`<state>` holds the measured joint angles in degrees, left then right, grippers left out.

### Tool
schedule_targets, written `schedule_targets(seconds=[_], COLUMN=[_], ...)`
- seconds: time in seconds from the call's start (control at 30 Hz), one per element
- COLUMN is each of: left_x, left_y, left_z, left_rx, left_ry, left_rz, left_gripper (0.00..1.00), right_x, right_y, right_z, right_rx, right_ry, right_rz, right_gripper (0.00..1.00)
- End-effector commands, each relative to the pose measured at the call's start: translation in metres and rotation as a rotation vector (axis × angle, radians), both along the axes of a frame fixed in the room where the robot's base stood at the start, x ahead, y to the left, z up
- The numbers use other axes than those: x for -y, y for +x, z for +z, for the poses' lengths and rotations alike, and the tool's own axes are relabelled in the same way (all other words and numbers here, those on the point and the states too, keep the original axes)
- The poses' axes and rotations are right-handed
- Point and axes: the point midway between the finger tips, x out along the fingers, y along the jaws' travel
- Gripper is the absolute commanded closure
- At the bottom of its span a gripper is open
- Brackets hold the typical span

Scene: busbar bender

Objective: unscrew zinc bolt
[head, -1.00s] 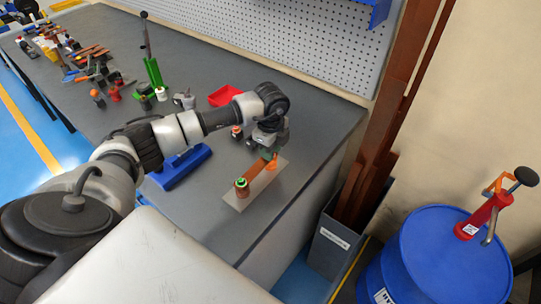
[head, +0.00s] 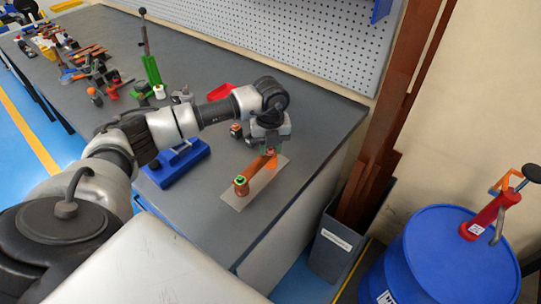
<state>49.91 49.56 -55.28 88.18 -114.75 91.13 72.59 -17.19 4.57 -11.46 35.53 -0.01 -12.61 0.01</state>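A thin grey metal plate (head: 236,200) lies near the right front corner of the bench. A copper-orange bar (head: 255,173) lies along it. A brownish cylindrical piece with a green top (head: 240,187) stands at the bar's near end. I cannot make out a zinc bolt for sure at this size. My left gripper (head: 269,149) points down at the bar's far end, over an orange piece (head: 270,162). Its fingers are small and partly merged with what is below, so I cannot tell whether they grip anything. My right gripper is out of view.
A blue block-like tool (head: 178,166) lies left of the plate, under my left arm. A small dark cylinder (head: 236,130) and a red tray (head: 220,91) stand behind. Many tools crowd the far left. A blue drum (head: 435,255) stands right of the bench (head: 205,215).

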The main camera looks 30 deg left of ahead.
Motion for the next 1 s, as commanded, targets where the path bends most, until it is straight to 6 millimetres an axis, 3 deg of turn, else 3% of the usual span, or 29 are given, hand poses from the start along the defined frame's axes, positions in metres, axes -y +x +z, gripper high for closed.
schedule_targets(seconds=[0.43,0.73,1.0], left_x=[0.000,-0.001,-0.001], left_y=[0.000,0.000,0.000], left_z=[0.000,-0.002,0.001], left_rx=[0.000,0.001,0.000], left_ry=[0.000,0.000,0.000], left_rz=[-0.101,-0.496,-0.575], left_gripper=[0.71,0.71,0.71], right_x=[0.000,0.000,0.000], right_y=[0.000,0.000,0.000], right_z=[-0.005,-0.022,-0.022], right_rx=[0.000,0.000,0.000], right_ry=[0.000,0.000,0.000], right_rz=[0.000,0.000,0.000], right_gripper=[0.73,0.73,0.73])
